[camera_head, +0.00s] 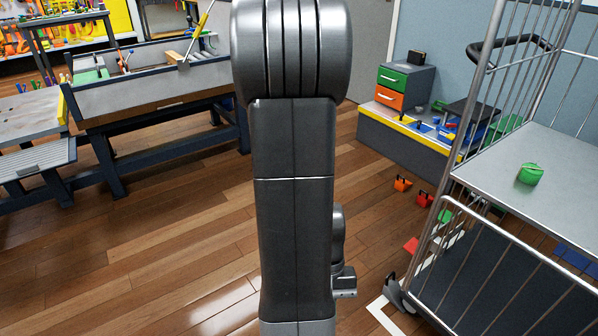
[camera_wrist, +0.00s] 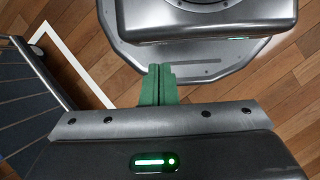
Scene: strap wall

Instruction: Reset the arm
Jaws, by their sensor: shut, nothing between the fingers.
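My arm stands upright in the middle of the head view and hides what is behind it. My gripper (camera_wrist: 158,72) shows in the wrist view with its two green fingers together and nothing between them. It points toward my own base, above the wood floor. In the head view the fingers cannot be made out.
A wire cage trolley (camera_head: 472,190) stands close on the right, with a green object (camera_head: 531,174) on its shelf. Small red and orange things (camera_head: 402,184) lie on the floor beside it. A workbench (camera_head: 150,95) is at the back left. The floor at left front is clear.

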